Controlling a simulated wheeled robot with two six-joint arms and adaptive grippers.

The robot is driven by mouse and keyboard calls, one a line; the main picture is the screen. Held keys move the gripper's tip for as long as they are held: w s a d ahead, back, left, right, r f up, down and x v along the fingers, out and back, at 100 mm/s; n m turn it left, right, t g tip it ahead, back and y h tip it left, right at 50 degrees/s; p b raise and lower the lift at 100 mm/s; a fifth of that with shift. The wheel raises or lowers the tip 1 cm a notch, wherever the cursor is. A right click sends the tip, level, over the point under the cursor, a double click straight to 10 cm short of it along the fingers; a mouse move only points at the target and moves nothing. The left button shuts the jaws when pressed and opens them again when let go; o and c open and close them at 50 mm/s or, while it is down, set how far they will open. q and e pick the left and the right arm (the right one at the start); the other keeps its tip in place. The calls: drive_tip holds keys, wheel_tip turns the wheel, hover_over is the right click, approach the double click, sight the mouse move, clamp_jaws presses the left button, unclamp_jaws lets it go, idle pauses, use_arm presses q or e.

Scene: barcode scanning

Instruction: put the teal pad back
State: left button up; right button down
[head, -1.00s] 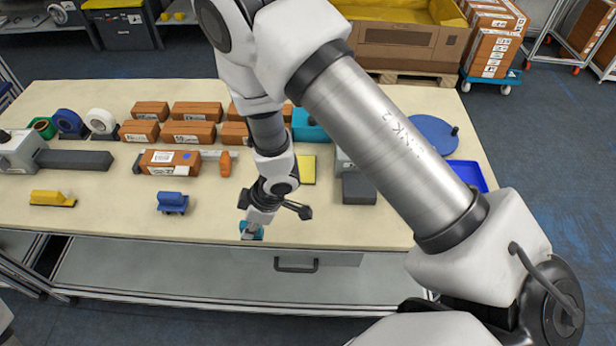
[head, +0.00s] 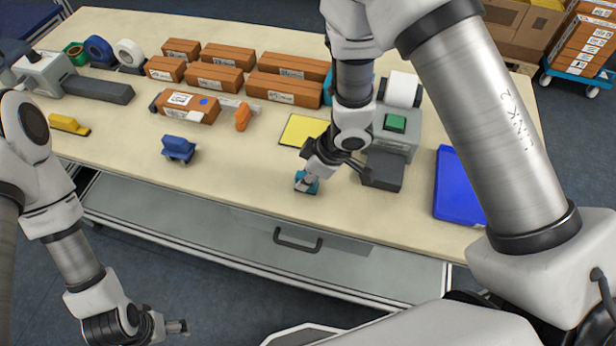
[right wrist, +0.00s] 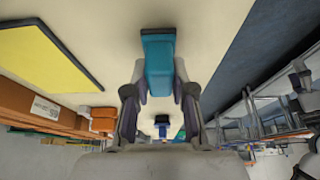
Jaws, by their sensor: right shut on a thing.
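The teal pad (head: 306,184) is in my right gripper (head: 313,174), near the front edge of the table, in front of the yellow square mat (head: 303,130). In the right wrist view the teal pad (right wrist: 158,60) sits between the two fingers (right wrist: 158,90), its dark end pointing away. I cannot tell whether it touches the tabletop.
A grey device with a green button (head: 395,123) and a dark block (head: 382,170) stand right of the gripper. A blue tray (head: 457,190) lies further right. A blue-handled item (head: 178,149) stands left. Brown boxes (head: 284,89) line the back. Tabletop between is free.

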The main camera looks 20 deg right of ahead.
drive_tip(key=shift+f, duration=0.15)
drive_tip(key=c, duration=1)
unclamp_jaws()
drive_tip(key=shift+r, duration=0.5)
drive_tip(key=p+v, duration=0.3)
drive_tip(key=v, duration=0.8)
drive_tip(key=shift+s+d+r, duration=0.1)
drive_tip(key=shift+s+r, duration=0.05)
drive_tip(key=shift+r, duration=0.05)
